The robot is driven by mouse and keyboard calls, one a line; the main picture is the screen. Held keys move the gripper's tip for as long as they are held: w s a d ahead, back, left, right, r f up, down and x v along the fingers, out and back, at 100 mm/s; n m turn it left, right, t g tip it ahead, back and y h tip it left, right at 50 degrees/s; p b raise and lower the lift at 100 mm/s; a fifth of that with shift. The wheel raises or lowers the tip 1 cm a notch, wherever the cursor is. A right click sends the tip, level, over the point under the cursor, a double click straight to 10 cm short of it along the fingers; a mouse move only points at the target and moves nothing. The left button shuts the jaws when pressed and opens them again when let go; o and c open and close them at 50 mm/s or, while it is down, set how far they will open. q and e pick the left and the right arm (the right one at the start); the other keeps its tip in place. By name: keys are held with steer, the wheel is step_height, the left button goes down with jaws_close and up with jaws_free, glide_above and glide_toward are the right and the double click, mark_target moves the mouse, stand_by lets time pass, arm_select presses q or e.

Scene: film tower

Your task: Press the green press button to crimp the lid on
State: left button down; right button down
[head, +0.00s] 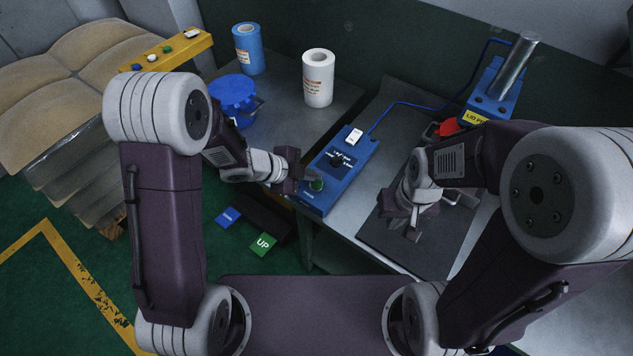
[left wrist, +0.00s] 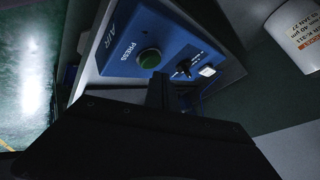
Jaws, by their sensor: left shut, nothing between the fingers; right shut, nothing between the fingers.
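The green press button (head: 317,185) sits at the near end of a blue control box (head: 345,170) on the bench. In the left wrist view the green button (left wrist: 149,59) is beside the word PRESS on the blue panel (left wrist: 125,50). My left gripper (head: 300,178) is shut and empty, its tip close to the button; I cannot tell whether they touch. My right gripper (head: 410,225) is shut and empty over a dark mat. The lid press (head: 492,90), with a metal cylinder, stands at the back right. A red thing (head: 450,127) shows beneath it, partly hidden by my right arm.
A blue lidded bucket (head: 232,95), a blue roll (head: 247,50) and a white roll (head: 318,78) stand on the left bench. A blue cable (head: 425,103) runs from the box to the press. A pedal with a green UP plate (head: 263,244) is on the floor.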

mark_target(313, 184)
stand_by(0.5)
arm_select(q)
steer(key=shift+f+b, duration=0.3)
steer(key=shift+f, duration=0.15)
arm_select(e)
steer(key=shift+f, duration=0.3)
arm_select(q)
steer(key=shift+f+b, duration=0.4)
steer(key=shift+f, duration=0.05)
arm_select(e)
steer(key=shift+f, duration=0.35)
arm_select(q)
steer(key=shift+r, duration=0.15)
arm_select(e)
steer(key=shift+r, duration=0.15)
arm_select(q)
steer(key=shift+r+p, duration=0.75)
steer(key=shift+p, duration=0.2)
arm_select(e)
steer(key=shift+r, duration=0.8)
arm_select(q)
steer(key=shift+r, duration=0.1)
arm_select(e)
steer(key=shift+r, duration=0.1)
